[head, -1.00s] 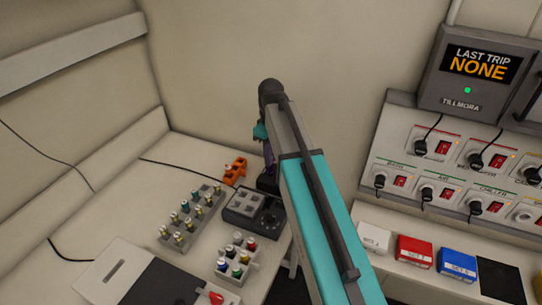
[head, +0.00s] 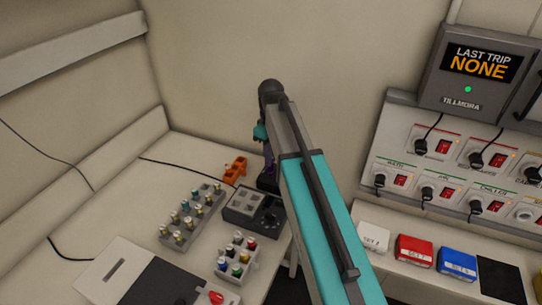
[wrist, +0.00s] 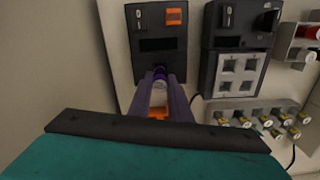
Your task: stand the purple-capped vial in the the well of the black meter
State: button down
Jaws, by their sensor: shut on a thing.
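My gripper (wrist: 160,95) is shut on the purple-capped vial (wrist: 159,86), which shows between its purple fingers in the wrist view, cap towards the top of the picture. A black meter (wrist: 150,62) with a dark display and an orange patch lies just beyond the fingertips. I cannot tell whether the vial touches it, and its well is not clearly visible. In the head view my gripper (head: 268,150) is mostly hidden by my arm, over the back of the bench. A dark part beside my arm (head: 267,183) seems to be the meter. The vial cannot be made out there.
A second black device (wrist: 211,75) with a grey four-well block stands beside the meter. A rack of vials (head: 204,199) and a smaller rack (head: 252,262) are nearby. An orange piece (head: 235,168) sits behind them. Walls close off the back.

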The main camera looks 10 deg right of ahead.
jog(key=shift+f+b, duration=0.45)
jog(key=shift+f, duration=1.35)
dwell(2.0)
jog(key=c, duration=1.6)
grip_release()
jog(key=shift+o, duration=0.2)
jog(key=shift+r, duration=0.15)
jog(key=shift+r+p, duration=2.3)
jog(key=shift+r, duration=1.1)
jog(key=shift+f, duration=0.15)
